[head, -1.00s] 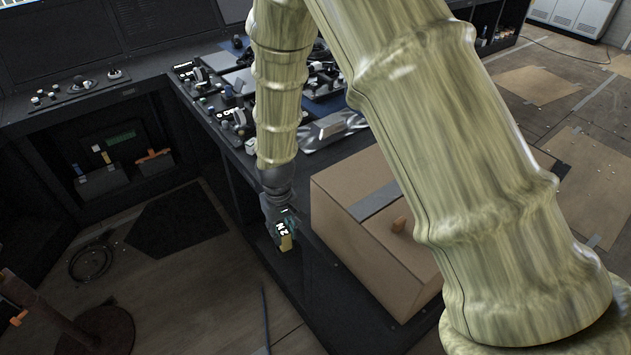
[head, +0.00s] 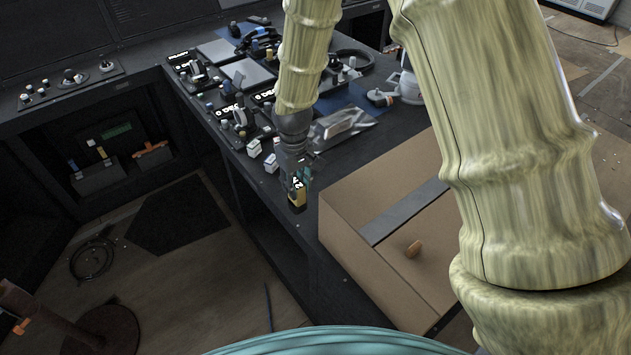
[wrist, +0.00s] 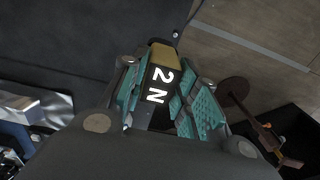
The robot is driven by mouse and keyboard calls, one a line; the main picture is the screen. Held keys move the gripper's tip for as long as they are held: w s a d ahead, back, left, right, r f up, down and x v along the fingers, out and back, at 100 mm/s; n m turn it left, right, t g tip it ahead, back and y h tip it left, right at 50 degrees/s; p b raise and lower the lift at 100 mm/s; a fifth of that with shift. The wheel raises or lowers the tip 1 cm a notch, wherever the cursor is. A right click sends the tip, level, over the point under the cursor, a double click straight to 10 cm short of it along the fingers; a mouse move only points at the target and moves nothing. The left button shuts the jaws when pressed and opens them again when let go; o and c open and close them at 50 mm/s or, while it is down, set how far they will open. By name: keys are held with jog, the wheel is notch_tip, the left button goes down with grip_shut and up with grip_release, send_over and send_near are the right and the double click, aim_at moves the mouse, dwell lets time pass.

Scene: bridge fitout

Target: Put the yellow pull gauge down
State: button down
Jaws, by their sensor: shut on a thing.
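The yellow pull gauge (head: 297,196) is in my gripper (head: 295,178), with a black face marked "2 N". In the head view it hangs at the near edge of the dark console top (head: 262,187), left of the cardboard box. In the wrist view the gauge (wrist: 161,57) sits between the teal finger pads of my gripper (wrist: 168,95), and its yellow end points away from the wrist. The fingers are shut on it. I cannot tell whether its lower end touches the console.
A silver packet (head: 340,124), small white boxes (head: 254,148) and several control panels crowd the console behind. Floor lies to the left.

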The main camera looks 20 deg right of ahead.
jog(key=w+d+f+p, duration=0.1)
jog(key=d+f+p, duration=0.3)
jog(key=d, duration=0.2)
jog(key=shift+d, duration=0.2)
dwell(0.4)
jog(key=shift+w+f, duration=0.1)
jog(key=shift+f, duration=0.1)
jog(key=c, duration=1.1)
grip_release()
jog(key=shift+r, duration=0.25)
notch_tip(320, 180, up, 12)
jog(key=b, duration=0.4)
